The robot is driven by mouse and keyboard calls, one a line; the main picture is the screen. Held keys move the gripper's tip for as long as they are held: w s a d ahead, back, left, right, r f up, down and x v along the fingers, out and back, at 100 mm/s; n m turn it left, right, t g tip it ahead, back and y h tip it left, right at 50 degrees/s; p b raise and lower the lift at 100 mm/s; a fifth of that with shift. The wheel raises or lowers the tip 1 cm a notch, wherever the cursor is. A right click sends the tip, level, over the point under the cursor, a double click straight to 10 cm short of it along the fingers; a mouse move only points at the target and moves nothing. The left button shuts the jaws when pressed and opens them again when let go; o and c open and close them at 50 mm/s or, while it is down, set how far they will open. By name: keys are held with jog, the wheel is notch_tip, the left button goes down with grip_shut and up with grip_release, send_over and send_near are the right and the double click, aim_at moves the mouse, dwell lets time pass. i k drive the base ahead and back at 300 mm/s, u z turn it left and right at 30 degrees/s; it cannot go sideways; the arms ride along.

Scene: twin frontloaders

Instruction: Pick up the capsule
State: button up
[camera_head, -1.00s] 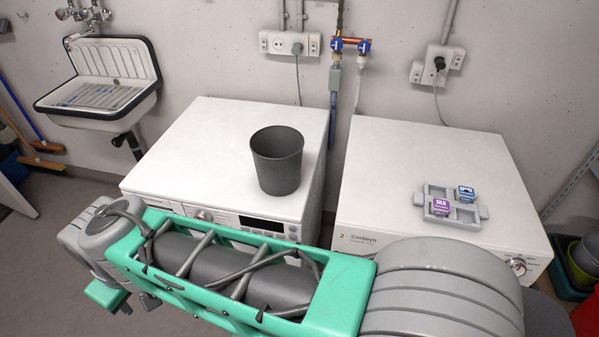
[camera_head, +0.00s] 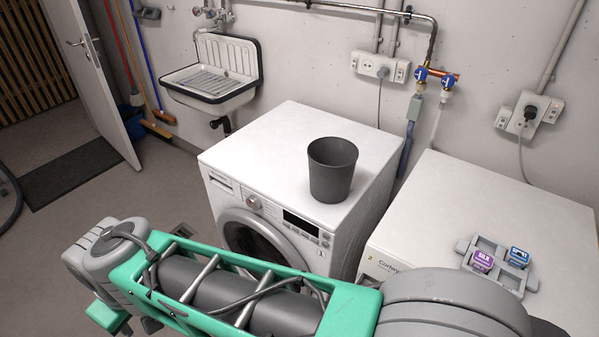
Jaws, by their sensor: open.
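Two small capsules sit in a grey tray (camera_head: 509,283) on top of the right washing machine. One is a purple capsule (camera_head: 482,261) with a label that seems to read "SILK", in the tray's left part. The other is a blue capsule (camera_head: 517,257) in its back right part. My arm crosses the bottom of the view, in front of both machines. My gripper is not in view, and nothing shows near the capsules.
A dark grey bin (camera_head: 332,172) stands upright on the left washing machine (camera_head: 262,150). The right machine's top (camera_head: 500,205) is clear around the tray.

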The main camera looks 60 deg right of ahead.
aim_at(515, 256)
jog(key=u, duration=0.25)
jog(key=i, duration=0.8)
jog(key=z, duration=2.9)
jog(key=i, duration=0.45)
jog(key=z, duration=0.5)
jog(key=k, duration=0.35)
jog(key=u, duration=0.85)
jog(key=i, duration=0.25)
jog(key=z, duration=2.55)
